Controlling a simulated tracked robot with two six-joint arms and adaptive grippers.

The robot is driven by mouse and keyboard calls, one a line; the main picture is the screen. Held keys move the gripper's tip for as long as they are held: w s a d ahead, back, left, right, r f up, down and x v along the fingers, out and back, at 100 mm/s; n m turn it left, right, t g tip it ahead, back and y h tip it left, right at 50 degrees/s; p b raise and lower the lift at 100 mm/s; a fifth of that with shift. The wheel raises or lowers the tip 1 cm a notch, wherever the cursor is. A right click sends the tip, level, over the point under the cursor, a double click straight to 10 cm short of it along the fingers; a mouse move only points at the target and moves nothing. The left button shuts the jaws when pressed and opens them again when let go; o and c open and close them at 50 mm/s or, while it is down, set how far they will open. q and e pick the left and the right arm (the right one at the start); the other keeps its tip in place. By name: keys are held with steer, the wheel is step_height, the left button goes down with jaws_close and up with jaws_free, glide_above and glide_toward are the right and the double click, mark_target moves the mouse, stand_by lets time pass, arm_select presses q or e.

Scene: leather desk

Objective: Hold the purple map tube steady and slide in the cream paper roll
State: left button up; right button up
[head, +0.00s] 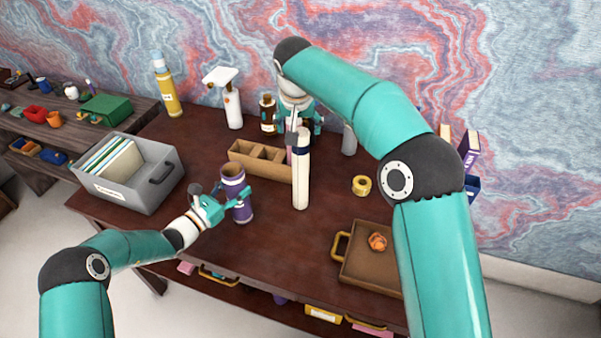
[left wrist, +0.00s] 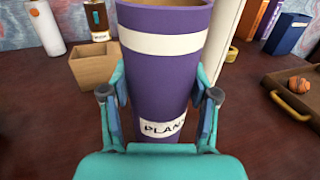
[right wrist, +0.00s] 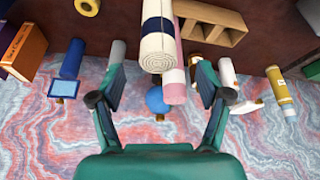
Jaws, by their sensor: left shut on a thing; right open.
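The purple map tube (head: 241,208) stands upright on the desk, open end up, with white bands and a label. My left gripper (head: 224,203) is shut around it; the left wrist view shows the tube (left wrist: 165,80) between both fingers. The cream paper roll (head: 301,180), with a dark blue band near its top, stands upright to the right of the tube. My right gripper (right wrist: 160,85) is open above and behind the roll. In the right wrist view the roll's spiral end (right wrist: 158,52) lies ahead between the fingertips, apart from them.
A pink roll (right wrist: 174,85) stands right beside the cream roll. A cardboard divider box (head: 262,160) is behind the tube. A grey file bin (head: 130,185) is at left, a brown tray (head: 372,270) at front right, and yellow tape (head: 362,186) right of the roll.

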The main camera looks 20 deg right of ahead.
mark_target(300, 137)
steer(key=x, duration=0.5)
steer(key=shift+f, duration=0.25)
steer(key=x, duration=0.4)
steer(key=shift+s+f, duration=0.15)
steer(key=shift+s, duration=0.15)
steer(key=shift+w+d+f, duration=0.1)
steer(key=shift+w+f, duration=0.15)
steer(key=shift+f, duration=0.2)
jaws_close()
